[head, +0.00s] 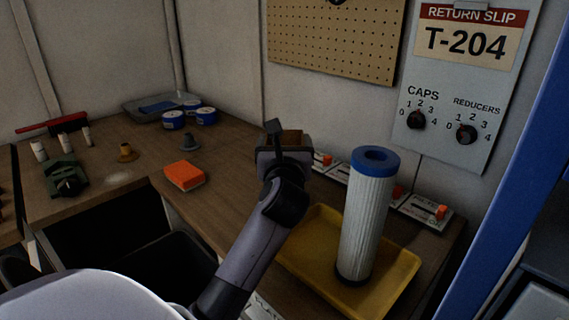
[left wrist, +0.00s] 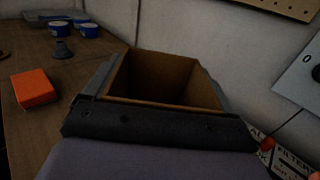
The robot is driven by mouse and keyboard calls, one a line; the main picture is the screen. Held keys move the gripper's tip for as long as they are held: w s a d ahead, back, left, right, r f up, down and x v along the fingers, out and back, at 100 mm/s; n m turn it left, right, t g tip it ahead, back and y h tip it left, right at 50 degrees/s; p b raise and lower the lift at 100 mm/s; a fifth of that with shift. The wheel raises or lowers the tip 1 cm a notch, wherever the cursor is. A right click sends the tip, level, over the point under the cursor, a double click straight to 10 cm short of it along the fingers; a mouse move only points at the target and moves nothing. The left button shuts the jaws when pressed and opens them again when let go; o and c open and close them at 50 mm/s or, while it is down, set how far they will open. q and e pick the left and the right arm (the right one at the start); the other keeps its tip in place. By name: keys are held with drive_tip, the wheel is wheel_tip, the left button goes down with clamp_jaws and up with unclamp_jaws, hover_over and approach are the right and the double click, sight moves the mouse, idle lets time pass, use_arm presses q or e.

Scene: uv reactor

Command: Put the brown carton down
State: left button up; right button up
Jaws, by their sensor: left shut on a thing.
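The brown carton (head: 293,137) is mostly hidden behind my left gripper (head: 284,152) in the head view. The left wrist view shows the carton (left wrist: 180,72) as an open-topped box with a dark inside, between the two grey jaws. My left gripper is shut on it. It is over the back part of the wooden bench (head: 232,178), near the wall. I cannot tell whether the carton's underside touches the bench. My right gripper is not in view.
A yellow tray (head: 398,270) holds a tall white filter with a blue cap (head: 366,215), right of my arm. An orange block (head: 184,175), a grey cone (head: 190,142) and blue tins (head: 174,120) stand left. Switch boxes (head: 425,212) line the wall. Bare bench lies beside the orange block.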

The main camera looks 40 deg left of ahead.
use_arm(q)
drive_tip(key=shift+f, duration=2.05)
drive_tip(key=shift+b, duration=0.3)
drive_tip(key=shift+f, duration=0.2)
drive_tip(key=o, duration=1.1)
